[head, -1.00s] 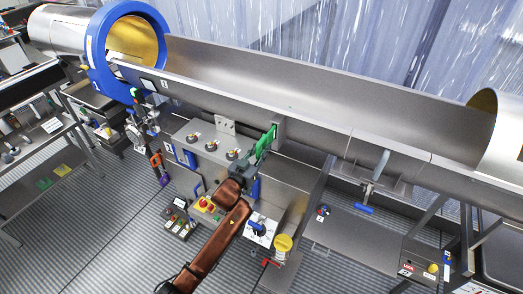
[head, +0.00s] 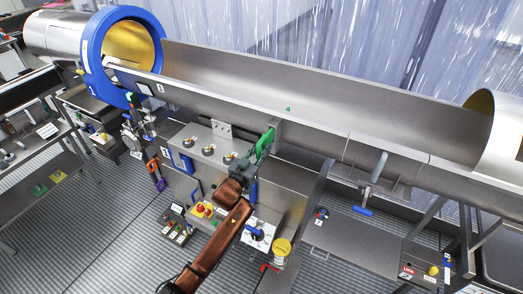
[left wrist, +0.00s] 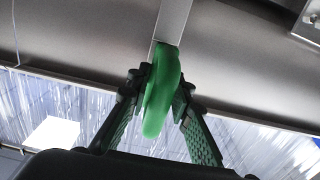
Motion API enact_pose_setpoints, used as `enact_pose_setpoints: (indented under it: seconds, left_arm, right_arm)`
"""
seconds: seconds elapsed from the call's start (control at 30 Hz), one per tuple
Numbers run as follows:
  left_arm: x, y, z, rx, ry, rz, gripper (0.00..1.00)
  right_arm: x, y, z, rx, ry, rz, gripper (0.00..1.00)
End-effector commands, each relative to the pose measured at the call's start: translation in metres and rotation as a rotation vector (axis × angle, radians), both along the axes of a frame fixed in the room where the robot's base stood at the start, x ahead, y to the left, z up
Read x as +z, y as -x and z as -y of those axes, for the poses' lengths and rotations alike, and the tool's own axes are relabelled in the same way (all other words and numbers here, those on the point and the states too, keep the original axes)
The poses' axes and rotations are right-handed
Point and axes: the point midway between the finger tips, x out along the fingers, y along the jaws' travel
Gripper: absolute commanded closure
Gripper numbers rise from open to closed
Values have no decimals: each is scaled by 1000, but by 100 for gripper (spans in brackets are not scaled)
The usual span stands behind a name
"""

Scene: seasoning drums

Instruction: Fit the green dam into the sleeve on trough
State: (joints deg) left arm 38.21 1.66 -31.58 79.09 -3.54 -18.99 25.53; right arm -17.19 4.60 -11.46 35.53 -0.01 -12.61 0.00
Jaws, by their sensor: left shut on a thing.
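The green dam (head: 264,143) is at the near outer side of the long grey steel trough (head: 330,100), beside a grey upright plate (head: 277,136) that may be the sleeve. My left gripper (left wrist: 162,86) is shut on the dam, with one finger on each side. In the left wrist view, the dam (left wrist: 162,100) has its upper end touching or just in front of a pale metal strip (left wrist: 173,22) on the trough's underside. A small green spot (head: 289,109) shows on the trough's inner wall; I cannot tell if it is part of the dam. My right gripper is not in view.
A grey cabinet with knobs (head: 209,149) stands left of the gripper. A blue ring (head: 95,50) surrounds the drum end at upper left. A yellow-topped post (head: 281,247) stands below.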

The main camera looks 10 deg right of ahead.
Motion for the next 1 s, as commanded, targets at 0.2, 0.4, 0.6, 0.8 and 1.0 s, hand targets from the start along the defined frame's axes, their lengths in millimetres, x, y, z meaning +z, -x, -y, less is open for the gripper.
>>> enact_pose_setpoints:
  seconds: [0.2,0.4,0.6,0.8,1.0]
  left_arm:
    - [3,-4,4,-2,3,5,100]
    - [3,-8,6,-2,3,5,100]
    - [3,-11,9,-2,3,5,100]
    - [3,-15,12,-2,3,4,100]
    - [3,-18,14,-2,3,5,100]
  right_arm:
    - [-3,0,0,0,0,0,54]
    - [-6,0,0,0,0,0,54]
    - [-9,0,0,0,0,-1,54]
    - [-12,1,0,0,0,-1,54]
    - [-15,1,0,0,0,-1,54]
